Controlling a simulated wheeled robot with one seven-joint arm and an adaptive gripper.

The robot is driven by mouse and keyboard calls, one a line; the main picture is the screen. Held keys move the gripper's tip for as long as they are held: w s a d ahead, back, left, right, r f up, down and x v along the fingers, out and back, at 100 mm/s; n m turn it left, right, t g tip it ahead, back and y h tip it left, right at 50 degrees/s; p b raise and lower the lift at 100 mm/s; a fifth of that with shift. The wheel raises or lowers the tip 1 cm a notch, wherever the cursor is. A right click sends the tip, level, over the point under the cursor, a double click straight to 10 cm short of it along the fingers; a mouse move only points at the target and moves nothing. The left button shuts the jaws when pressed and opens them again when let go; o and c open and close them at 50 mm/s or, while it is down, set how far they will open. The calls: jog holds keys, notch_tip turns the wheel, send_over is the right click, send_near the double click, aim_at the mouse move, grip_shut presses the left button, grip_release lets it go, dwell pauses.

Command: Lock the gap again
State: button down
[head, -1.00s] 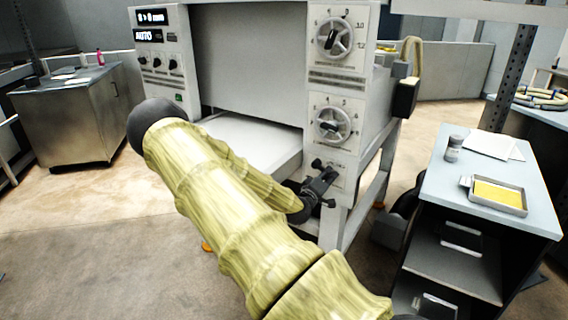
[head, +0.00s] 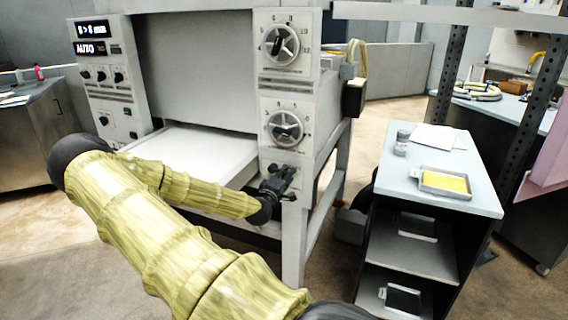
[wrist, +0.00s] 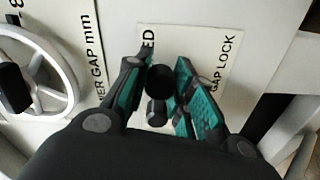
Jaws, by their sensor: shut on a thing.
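The gap lock is a small black knob or lever (wrist: 159,84) on the white front panel of the sheeter, seen in the wrist view between my fingers. A white label (wrist: 222,62) behind it reads "GAP LOCK" on the right. A word ending in "ED" shows on its left, the rest hidden by a finger. My gripper (wrist: 160,92) is shut on the gap lock, its teal-padded fingers on either side. In the head view my gripper (head: 281,180) is at the panel below the lower dial (head: 285,127). The lock's exact angle cannot be told.
An upper dial (head: 279,45) sits above the lower one. A display panel (head: 92,40) reading "AUTO" is at the left. A grey-topped cart (head: 405,178) with a yellow-filled tray (head: 445,183) stands to the right. Floor shows between the machine and cart.

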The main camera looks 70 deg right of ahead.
jog(key=c, duration=1.2)
grip_release()
jog(key=shift+w+d+r, duration=0.15)
jog(key=shift+w+r, duration=0.15)
jog(key=shift+r, duration=0.1)
jog(key=shift+f, duration=0.1)
jog(key=shift+s+a+f, duration=0.1)
jog(key=shift+a, duration=0.1)
jog(key=w+a, duration=0.1)
jog(key=a, duration=1)
jog(key=shift+a, duration=0.4)
jog(key=shift+w, duration=0.1)
